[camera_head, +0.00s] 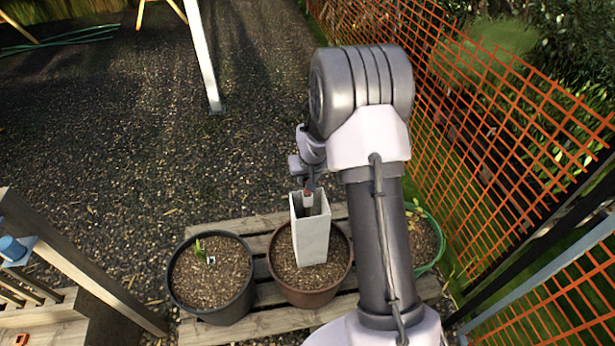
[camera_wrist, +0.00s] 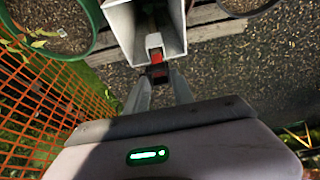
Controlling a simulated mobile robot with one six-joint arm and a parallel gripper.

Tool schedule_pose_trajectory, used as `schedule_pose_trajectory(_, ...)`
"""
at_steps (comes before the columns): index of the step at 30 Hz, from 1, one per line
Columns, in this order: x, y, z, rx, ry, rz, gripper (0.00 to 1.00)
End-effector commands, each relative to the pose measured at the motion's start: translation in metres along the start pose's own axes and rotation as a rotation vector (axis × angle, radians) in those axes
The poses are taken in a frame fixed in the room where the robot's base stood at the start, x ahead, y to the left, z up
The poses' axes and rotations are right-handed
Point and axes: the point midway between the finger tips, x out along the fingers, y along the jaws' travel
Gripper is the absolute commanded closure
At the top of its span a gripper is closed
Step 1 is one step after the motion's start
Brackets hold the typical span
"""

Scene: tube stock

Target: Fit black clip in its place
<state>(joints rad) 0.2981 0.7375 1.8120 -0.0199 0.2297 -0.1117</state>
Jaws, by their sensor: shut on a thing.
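My gripper (camera_wrist: 160,79) is shut on a small black piece (camera_wrist: 160,72), which I take to be the black clip. A red part and a pale U-shaped piece (camera_wrist: 154,41) show just beyond it; I cannot tell whether these belong to it. In the head view my gripper (camera_head: 308,190) is above the open top of a pale square tube (camera_head: 311,238), near its far rim. The tube stands upright in the brown middle pot (camera_head: 283,287). In the wrist view, the tube (camera_wrist: 122,32) opens toward me, with something brown inside. Contact with the tube is unclear.
The pots stand on a wooden pallet (camera_head: 268,320). A black pot (camera_head: 245,302) with a seedling (camera_head: 199,246) is left; a green-rimmed pot (camera_head: 438,236) is right, partly behind my arm. Orange mesh fencing (camera_head: 480,130) borders the right. Gravel behind is mostly open, with a pale post (camera_head: 203,60).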

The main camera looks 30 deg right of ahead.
Motion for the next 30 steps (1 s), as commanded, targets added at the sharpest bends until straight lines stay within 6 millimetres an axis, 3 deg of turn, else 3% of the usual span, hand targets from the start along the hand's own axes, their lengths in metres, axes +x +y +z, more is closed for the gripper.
schedule_pose_trajectory(11, 0.004, 0.000, 0.002, 0.000, 0.000, 0.000, 1.00)
schedule_pose_trajectory(30, 0.031, 0.000, 0.013, 0.000, 0.000, 0.000, 1.00)
